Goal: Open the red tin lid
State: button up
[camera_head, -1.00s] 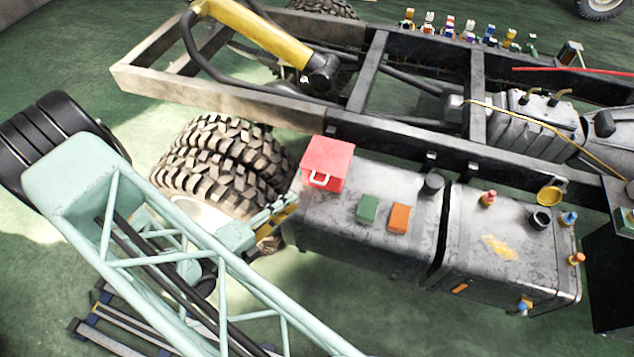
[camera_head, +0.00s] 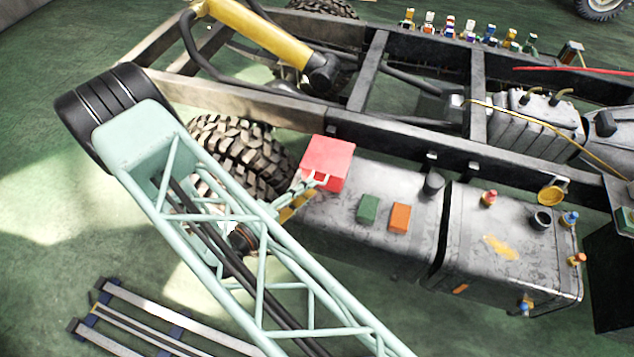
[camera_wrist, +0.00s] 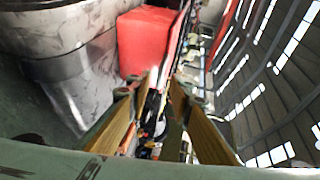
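The red tin (camera_head: 328,158) is a box that sits on the left end of the grey tank top, with a pale handle (camera_head: 317,179) on its front side. The tin looks shut. My gripper (camera_head: 307,185) is at the handle, at the tin's lower left. In the wrist view the tin (camera_wrist: 145,42) is ahead of my gripper (camera_wrist: 152,92). The two fingers are apart there, with a pale piece, likely the handle, showing between their tips. I cannot tell whether they touch it.
A green block (camera_head: 368,209) and an orange block (camera_head: 399,217) lie on the tank (camera_head: 345,240) to the right of the tin.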

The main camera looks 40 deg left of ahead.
jog(key=shift+x, duration=2.3)
jog(key=shift+c, duration=0.3)
grip_shut()
